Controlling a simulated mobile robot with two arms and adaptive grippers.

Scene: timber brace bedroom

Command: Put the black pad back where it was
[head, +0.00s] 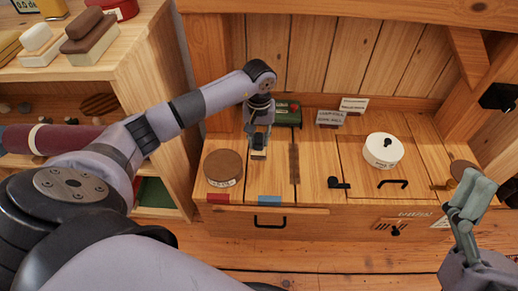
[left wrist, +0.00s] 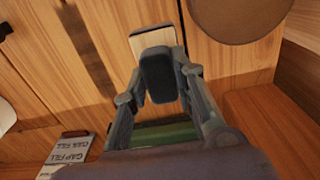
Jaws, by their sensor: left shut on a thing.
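The black pad (left wrist: 160,75) is between the fingers of my left gripper (left wrist: 163,90) in the left wrist view. The gripper is shut on it. A small pale wood-coloured block (left wrist: 150,41) shows just past the pad; I cannot tell if the two touch. In the head view, my left gripper (head: 259,137) points down over the left part of the wooden bench top (head: 310,165), with the pale block (head: 258,154) below its tips. The pad is mostly hidden there. My right gripper (head: 471,200) is at the right, away from the pad; its finger gap is unclear.
A brown round disc (head: 223,168) stands left of my left gripper, and a green box (head: 287,112) behind it. A white round container (head: 383,151) and black handles are farther right. Label cards (head: 331,118) stand at the back. Shelves are at left.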

